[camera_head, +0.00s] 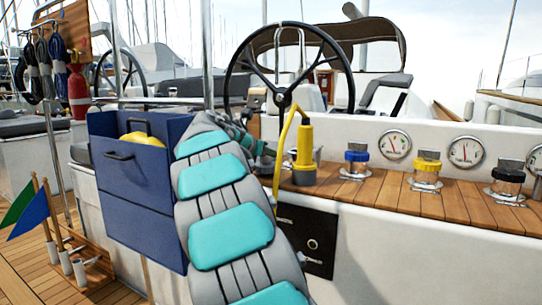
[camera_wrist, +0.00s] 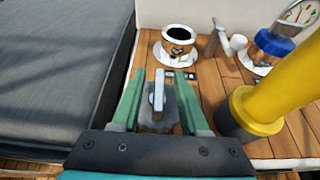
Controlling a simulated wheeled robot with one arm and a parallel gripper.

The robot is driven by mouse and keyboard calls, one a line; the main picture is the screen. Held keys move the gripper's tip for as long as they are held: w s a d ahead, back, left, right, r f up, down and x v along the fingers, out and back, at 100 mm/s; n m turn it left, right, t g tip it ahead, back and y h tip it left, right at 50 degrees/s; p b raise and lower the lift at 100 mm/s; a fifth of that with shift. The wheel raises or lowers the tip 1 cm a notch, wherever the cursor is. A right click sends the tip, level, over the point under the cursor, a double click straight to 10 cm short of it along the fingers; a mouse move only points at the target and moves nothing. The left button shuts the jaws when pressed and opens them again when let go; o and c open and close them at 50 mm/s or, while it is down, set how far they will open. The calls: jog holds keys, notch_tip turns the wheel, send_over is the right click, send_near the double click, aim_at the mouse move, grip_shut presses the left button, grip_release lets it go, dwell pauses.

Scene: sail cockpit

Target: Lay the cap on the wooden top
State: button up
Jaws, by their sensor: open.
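In the wrist view, the grey cap (camera_wrist: 158,122) with its upright metal fin sits between the two green fingers of my gripper (camera_wrist: 160,85). The fingers are open, with a gap showing on each side of the fin. The cap appears to rest on the wooden top (camera_wrist: 204,90); its underside is hidden, so I cannot be sure of contact. An uncapped filler (camera_wrist: 179,38) with a dark round opening stands just beyond the fingertips. In the head view, my arm hides the cap and most of my gripper; the wooden top (camera_head: 390,196) runs to the right.
A yellow handheld device (camera_head: 305,145) with a yellow cable stands upright close right of my gripper. Blue (camera_head: 356,158), yellow (camera_head: 426,172) and black (camera_head: 507,182) fittings line the wood. A dark grey cushion (camera_wrist: 60,70) lies left. A blue box (camera_head: 135,190) stands beside my arm.

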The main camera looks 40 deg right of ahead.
jog(key=p+v, duration=0.1)
jog(key=v, duration=0.8)
jog(key=shift+a, duration=0.1)
jog(key=s+a+f+m+g+y, duration=0.2)
jog(key=s+a+f+m+y, duration=0.2)
jog(key=s+a+f+m, duration=0.3)
jog(key=s+a+f+m+g+y, duration=0.2)
jog(key=s+a+f+m+y, duration=0.2)
jog(key=s+a+f+m, duration=0.4)
jog(key=s+a+f+m+g+y, duration=0.2)
jog(key=s+a+f+m+y, duration=0.2)
jog(key=s+a+f, duration=1.1)
jog(key=s+f+m, duration=0.3)
jog(key=s, duration=0.8)
jog(key=shift+a+m+g, duration=0.15)
jog(key=shift+m+g, duration=0.15)
jog(key=shift+g, duration=0.1)
